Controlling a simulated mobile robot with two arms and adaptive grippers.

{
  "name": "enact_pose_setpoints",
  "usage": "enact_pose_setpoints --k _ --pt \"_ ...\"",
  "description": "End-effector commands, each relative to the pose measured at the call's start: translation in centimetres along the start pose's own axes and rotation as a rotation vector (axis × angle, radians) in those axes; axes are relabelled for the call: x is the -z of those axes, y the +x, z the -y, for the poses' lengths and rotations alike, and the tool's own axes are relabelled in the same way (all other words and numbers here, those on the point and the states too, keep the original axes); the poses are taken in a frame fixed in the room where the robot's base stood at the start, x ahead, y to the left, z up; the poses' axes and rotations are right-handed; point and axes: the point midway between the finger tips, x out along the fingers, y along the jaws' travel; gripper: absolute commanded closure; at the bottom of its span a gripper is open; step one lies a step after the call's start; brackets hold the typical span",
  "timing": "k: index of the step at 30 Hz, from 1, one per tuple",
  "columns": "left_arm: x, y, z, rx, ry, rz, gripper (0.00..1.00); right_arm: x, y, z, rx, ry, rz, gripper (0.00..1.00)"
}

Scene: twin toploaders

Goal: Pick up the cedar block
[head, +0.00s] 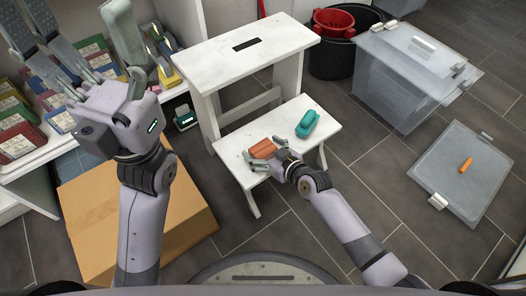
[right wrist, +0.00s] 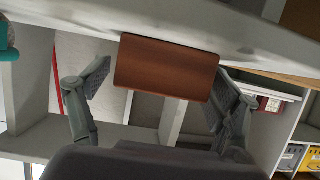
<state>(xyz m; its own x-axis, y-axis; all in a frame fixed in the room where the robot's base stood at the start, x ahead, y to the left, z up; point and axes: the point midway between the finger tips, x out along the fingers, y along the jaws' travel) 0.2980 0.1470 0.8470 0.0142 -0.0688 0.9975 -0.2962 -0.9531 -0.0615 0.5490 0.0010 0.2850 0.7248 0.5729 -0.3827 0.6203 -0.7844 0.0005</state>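The cedar block (head: 262,149) is a reddish-brown rectangular block on the lower step of the white step stool. In the right wrist view the cedar block (right wrist: 167,68) lies across the middle, beyond and between the fingertips. My right gripper (head: 267,154) is at the block with one finger near each end. In the right wrist view the right gripper's fingers (right wrist: 163,68) stand wide apart, close to the block's ends; contact is not clear. My left gripper (head: 27,12) is raised at the upper left, fingers apart and empty, its tips near the picture's edge.
A teal object (head: 307,122) sits on the same step (head: 232,148), right of the block. The stool's upper step (head: 270,40) rises behind. A cardboard box (head: 85,222) stands left, clear bins (head: 400,85) right. An orange item (head: 466,165) lies on a translucent lid.

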Motion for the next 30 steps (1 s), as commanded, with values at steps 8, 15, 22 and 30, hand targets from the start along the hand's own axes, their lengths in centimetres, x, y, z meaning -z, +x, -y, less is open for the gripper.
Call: enact_pose_setpoints --k 8,15,22,30 --pt "0.0 -0.02 -0.02 0.0 0.0 0.0 0.24 -0.03 -0.03 0.0 0.0 0.0 0.0 0.38" --pt "-0.01 -0.03 -0.02 0.0 -0.001 0.0 0.24 -0.04 -0.03 0.0 0.0 0.0 0.0 0.54" --pt "-0.02 -0.04 -0.02 0.0 -0.001 0.001 0.24 -0.02 -0.03 -0.01 0.0 0.0 0.0 0.66" --pt "0.0 0.16 0.0 0.0 -0.001 0.0 0.24 0.25 -0.14 -0.01 0.0 0.0 0.0 0.67"
